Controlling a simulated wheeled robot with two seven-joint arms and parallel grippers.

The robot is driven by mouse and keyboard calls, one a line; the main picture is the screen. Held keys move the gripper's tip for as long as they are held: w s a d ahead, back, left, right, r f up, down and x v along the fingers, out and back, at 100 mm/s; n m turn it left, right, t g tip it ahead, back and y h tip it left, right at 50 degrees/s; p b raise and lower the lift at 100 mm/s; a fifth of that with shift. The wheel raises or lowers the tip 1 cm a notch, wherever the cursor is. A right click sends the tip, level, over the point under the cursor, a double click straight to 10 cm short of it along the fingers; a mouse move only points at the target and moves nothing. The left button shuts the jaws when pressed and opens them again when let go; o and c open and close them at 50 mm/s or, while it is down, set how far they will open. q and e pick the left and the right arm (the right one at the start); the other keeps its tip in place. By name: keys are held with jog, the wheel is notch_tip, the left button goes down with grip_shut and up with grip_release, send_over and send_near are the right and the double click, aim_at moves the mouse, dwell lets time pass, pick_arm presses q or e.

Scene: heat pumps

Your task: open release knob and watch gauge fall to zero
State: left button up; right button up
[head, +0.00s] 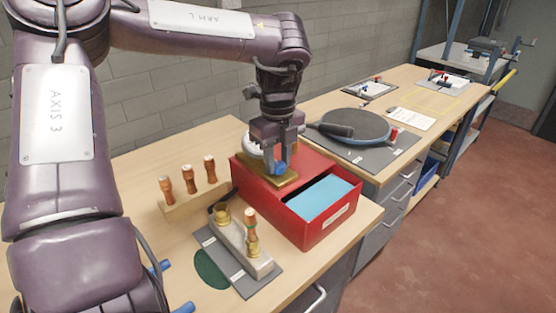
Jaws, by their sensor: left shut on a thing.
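My left gripper (279,165) points down over the top of a red box (249,182), its fingers shut on a small blue knob (281,169). The knob is mostly covered by the fingers. A round white gauge (251,143) stands just behind and left of the gripper. The gripper hides part of it, and its needle and reading cannot be made out. The knob and gauge sit at a brass-coloured block (262,178) on the box. My right gripper is not in view.
A wooden rack (190,202) with wooden-handled tools stands left. A metal block (240,242) with brass fittings lies in front.

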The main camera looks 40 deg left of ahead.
aim_at(278, 164)
pick_arm(q)
jog(key=shift+n, duration=0.9)
jog(key=o, duration=0.7)
notch_tip(278, 164, up, 8)
jog(key=shift+f, duration=0.1)
dwell(0.5)
